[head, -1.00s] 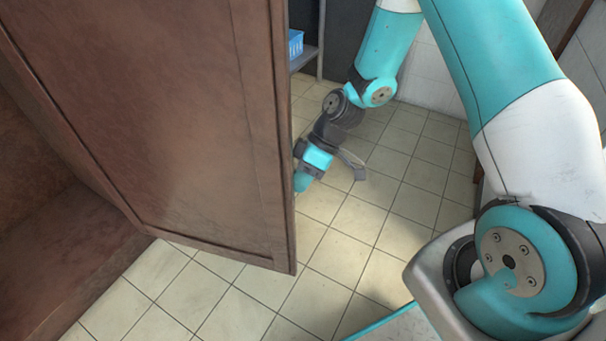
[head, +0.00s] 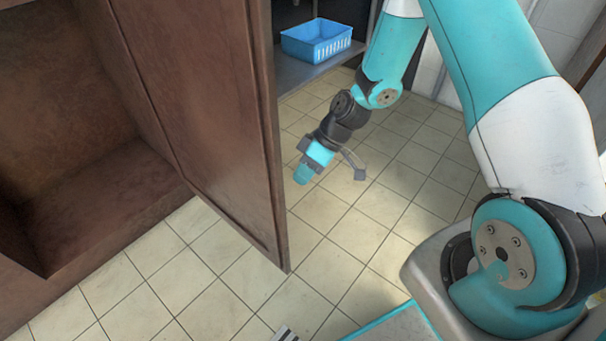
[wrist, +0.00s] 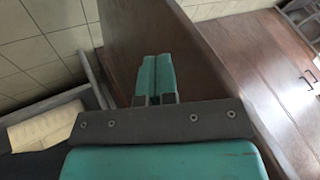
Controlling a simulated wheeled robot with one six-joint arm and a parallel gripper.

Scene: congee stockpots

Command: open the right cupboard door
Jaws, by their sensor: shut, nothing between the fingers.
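The brown wooden cupboard door (head: 200,110) stands swung open in the head view, with the dark, empty-looking cupboard inside (head: 70,130) showing to its left. My gripper (head: 302,176) is to the right of the door's free edge, above the tiled floor. In the wrist view the teal fingers (wrist: 154,72) are together with nothing between them. The door (wrist: 150,30) fills the middle of that view behind the fingers. I cannot tell whether the fingers touch it.
A blue basket (head: 316,41) sits on a grey shelf (head: 300,72) beyond the door. Pale floor tiles (head: 350,235) lie clear below my arm. In the wrist view, a brown cupboard front (wrist: 270,70) with small handles is at the right.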

